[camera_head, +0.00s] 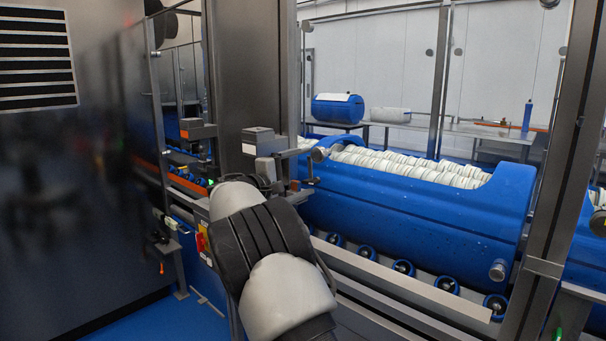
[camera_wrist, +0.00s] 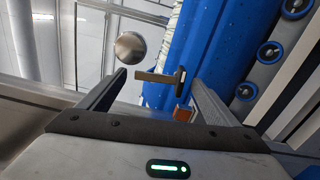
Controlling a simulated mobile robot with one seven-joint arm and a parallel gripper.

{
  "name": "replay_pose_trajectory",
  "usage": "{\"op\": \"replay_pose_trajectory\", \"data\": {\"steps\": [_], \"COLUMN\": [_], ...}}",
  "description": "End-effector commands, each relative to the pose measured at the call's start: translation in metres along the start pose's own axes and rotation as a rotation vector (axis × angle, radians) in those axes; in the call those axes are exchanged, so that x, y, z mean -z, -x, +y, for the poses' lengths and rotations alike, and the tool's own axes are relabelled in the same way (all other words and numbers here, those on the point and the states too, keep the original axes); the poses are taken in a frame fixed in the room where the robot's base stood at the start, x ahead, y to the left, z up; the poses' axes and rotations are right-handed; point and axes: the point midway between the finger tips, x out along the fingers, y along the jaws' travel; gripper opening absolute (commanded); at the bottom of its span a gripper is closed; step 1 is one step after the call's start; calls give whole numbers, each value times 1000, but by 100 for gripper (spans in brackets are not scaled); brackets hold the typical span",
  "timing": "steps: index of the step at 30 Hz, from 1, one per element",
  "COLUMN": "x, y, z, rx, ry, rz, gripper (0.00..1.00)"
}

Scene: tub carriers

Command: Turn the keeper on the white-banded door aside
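In the wrist view my gripper (camera_wrist: 159,77) is open, with its two dark fingers spread wide. A small flat tan bar with a dark upright end piece (camera_wrist: 180,78), which looks like the keeper, shows between the fingertips. I see no finger closed on it; whether one touches it I cannot tell. A small orange block (camera_wrist: 182,113) shows below the bar, near the right finger. In the head view my arm reaches toward the grey post (camera_head: 251,65) and largely hides the gripper. No white band on a door can be made out clearly.
A large blue tub (camera_head: 410,207) with white rolls (camera_head: 420,168) lies on blue rollers (camera_head: 403,267) to the right. A metal upright (camera_head: 552,160) stands at the right. A dark panel (camera_head: 75,190) fills the left. A grey box (camera_head: 258,136) sits near the post.

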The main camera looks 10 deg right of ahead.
Motion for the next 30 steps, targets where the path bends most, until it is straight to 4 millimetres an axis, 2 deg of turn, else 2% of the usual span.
{"op": "replay_pose_trajectory", "data": {"steps": [7, 11, 24, 30], "x": [0, 1, 1, 1], "y": [4, 21, 126, 160], "z": [1, 2, 2, 1], "rx": [0, 0, -1, 0], "ry": [-1, 0, 1, -1], "rz": [1, 3, 4, 2], "gripper": [84, 84, 84, 84]}}
